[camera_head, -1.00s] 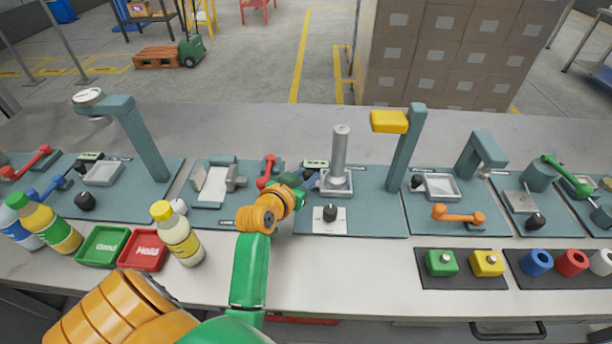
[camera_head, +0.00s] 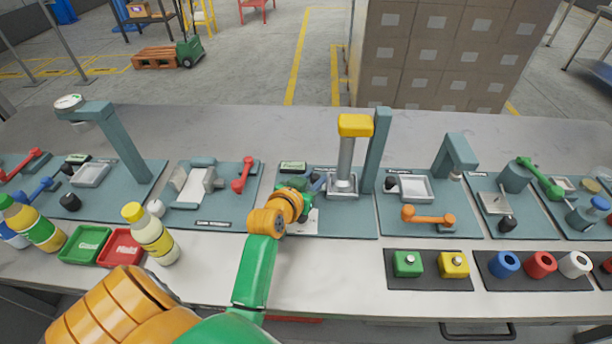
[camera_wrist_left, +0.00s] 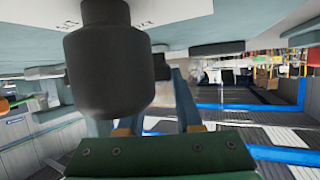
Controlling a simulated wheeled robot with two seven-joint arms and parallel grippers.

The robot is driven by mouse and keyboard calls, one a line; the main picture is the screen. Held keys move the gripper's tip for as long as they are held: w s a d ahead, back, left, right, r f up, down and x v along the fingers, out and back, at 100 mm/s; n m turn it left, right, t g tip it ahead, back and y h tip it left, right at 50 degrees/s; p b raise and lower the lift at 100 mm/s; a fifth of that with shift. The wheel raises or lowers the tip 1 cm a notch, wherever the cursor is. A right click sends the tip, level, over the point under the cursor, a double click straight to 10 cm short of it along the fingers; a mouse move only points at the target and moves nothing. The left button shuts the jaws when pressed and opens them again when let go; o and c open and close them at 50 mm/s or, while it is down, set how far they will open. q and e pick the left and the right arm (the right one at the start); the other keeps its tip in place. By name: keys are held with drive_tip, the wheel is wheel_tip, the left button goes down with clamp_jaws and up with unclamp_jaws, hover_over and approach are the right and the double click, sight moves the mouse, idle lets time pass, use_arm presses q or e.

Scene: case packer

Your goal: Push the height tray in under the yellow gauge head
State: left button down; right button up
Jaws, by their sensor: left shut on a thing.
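The height tray (camera_head: 343,188) is a small pale tray carrying an upright grey metal cylinder (camera_head: 345,160). The yellow gauge head (camera_head: 355,125) sits on a teal post just right of the cylinder. In the head view the head covers the cylinder's top; I cannot tell whether they touch. My left gripper (camera_head: 317,184) is at the tray's left side, its fingers partly hidden by the wrist. In the left wrist view a dark round knob (camera_wrist_left: 108,65) stands in front of the shut jaws (camera_wrist_left: 155,118), apparently the tray's handle. My right gripper is not in view.
A white plate (camera_head: 305,225) lies partly hidden behind my left wrist. An orange handle (camera_head: 428,217) and another tray (camera_head: 412,188) are to the right. Green and yellow blocks (camera_head: 408,263) sit in front. Bottles and green and red trays (camera_head: 88,245) stand at left.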

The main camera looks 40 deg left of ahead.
use_arm(q)
drive_tip(key=shift+w+d, duration=0.2)
drive_tip(key=shift+d, duration=0.2)
drive_tip(key=shift+a, duration=0.15)
drive_tip(key=c, duration=0.9)
unclamp_jaws()
drive_tip(key=shift+o, duration=0.2)
drive_tip(key=shift+w+d, duration=0.1)
drive_tip(key=shift+d, duration=0.15)
drive_tip(key=shift+a, duration=0.1)
drive_tip(key=v, duration=0.7)
